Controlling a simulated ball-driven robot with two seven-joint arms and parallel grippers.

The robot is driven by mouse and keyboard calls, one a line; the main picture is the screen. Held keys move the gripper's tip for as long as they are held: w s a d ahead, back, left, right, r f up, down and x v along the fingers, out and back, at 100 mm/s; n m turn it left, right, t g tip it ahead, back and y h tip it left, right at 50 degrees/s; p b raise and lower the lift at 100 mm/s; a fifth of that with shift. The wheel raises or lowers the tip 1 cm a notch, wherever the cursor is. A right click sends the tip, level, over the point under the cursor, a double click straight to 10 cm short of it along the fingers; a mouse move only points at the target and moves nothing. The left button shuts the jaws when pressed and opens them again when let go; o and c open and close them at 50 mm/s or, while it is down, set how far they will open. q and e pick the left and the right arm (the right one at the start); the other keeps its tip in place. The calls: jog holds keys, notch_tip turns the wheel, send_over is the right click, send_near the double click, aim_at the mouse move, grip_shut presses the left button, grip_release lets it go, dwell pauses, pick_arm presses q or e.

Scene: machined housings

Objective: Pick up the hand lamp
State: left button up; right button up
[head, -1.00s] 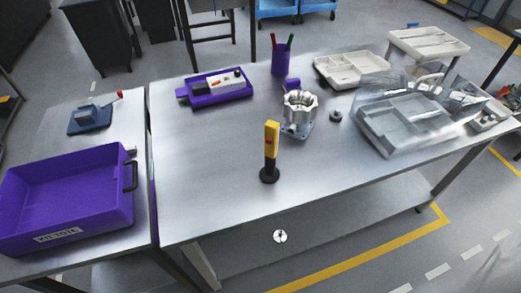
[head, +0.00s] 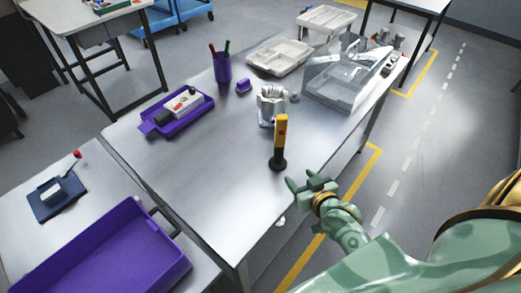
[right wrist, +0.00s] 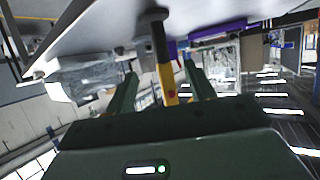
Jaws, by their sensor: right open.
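The hand lamp (head: 281,137) is yellow and black and stands upright on a round black base near the front edge of the metal table. My right gripper (head: 298,183) is open and empty, to the right of the lamp's base and near the table's front edge in the head view. In the right wrist view the lamp (right wrist: 166,82) appears upside down, between the two green fingers of the gripper (right wrist: 160,80) as seen from the camera. No contact with the lamp can be made out. My left gripper is not in view.
A machined housing (head: 267,104) stands just behind the lamp. A purple tray (head: 184,117), a purple pen cup (head: 222,69), a white divided tray (head: 279,58) and a clear-lidded case (head: 338,88) stand farther back. A large purple bin (head: 105,245) is at left. The table's front middle is clear.

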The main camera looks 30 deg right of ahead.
jog(key=b, duration=0.1)
send_near(281, 155)
jog(key=shift+a+f, duration=0.1)
jog(key=shift+f, duration=0.3)
jog(key=x, duration=0.1)
jog(key=b+x, duration=0.1)
jog(key=x, duration=0.3)
jog(key=shift+w+a+f, duration=0.1)
jog(key=shift+w, duration=0.05)
jog(key=shift+w+f+b, duration=0.15)
jog(key=shift+w+b, duration=0.2)
jog(key=shift+w, duration=0.2)
jog(key=x, duration=0.1)
jog(key=b+x, duration=0.1)
jog(key=x, duration=0.3)
jog(key=shift+w+d+r+b, duration=0.2)
jog(key=shift+d+r+b, duration=0.05)
jog(key=shift+r+b, duration=0.05)
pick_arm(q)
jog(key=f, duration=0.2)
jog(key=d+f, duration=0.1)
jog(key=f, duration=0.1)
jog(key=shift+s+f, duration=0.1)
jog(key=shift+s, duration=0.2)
pick_arm(e)
jog(key=shift+s+r, duration=0.1)
jog(key=c, duration=1.2)
